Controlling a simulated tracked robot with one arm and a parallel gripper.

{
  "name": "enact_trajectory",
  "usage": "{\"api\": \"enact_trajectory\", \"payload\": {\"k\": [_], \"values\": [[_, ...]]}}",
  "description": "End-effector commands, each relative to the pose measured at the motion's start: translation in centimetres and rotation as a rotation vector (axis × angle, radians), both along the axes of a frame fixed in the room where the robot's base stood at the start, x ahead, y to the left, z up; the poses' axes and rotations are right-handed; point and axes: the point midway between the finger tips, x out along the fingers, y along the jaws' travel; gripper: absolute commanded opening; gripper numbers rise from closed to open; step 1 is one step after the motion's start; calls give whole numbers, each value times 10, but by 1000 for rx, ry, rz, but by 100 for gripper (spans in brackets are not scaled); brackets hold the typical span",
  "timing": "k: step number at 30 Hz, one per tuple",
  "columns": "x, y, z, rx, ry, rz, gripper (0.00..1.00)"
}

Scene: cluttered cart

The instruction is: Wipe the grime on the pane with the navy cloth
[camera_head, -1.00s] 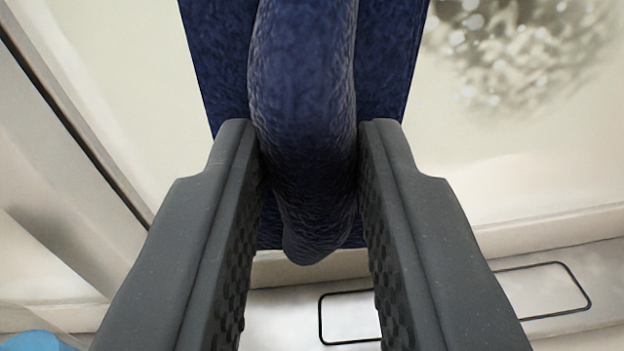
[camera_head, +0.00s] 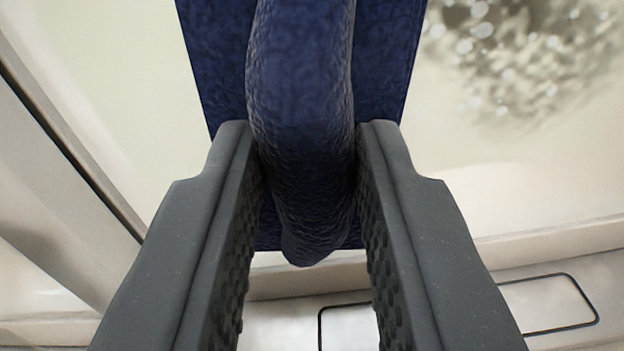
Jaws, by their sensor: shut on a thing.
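My gripper (camera_head: 308,150) is shut on the raised ridge of the navy cloth (camera_head: 300,85), with one dark grey jaw on each side of it. The flat part of the cloth spreads behind the ridge, in front of the pale pane (camera_head: 520,180); I cannot tell if it touches the pane. The grime (camera_head: 525,60) is a grey-brown speckled patch on the pane at the upper right, to the right of the cloth and apart from it in the picture. The top of the cloth is cut off by the picture edge.
A pale frame post with a dark seam (camera_head: 70,150) slants along the left. A light ledge (camera_head: 550,235) runs below the pane. Under it is a pale surface with a black rounded outline (camera_head: 560,275). The pane between cloth and grime is clear.

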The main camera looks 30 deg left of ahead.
Motion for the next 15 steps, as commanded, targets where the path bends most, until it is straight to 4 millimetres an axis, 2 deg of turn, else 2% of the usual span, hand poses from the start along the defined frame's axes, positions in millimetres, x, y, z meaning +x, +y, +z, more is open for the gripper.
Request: {"api": "enact_trajectory", "payload": {"k": [15], "values": [[8, 4, 1, 0, 0, 1, 0]]}}
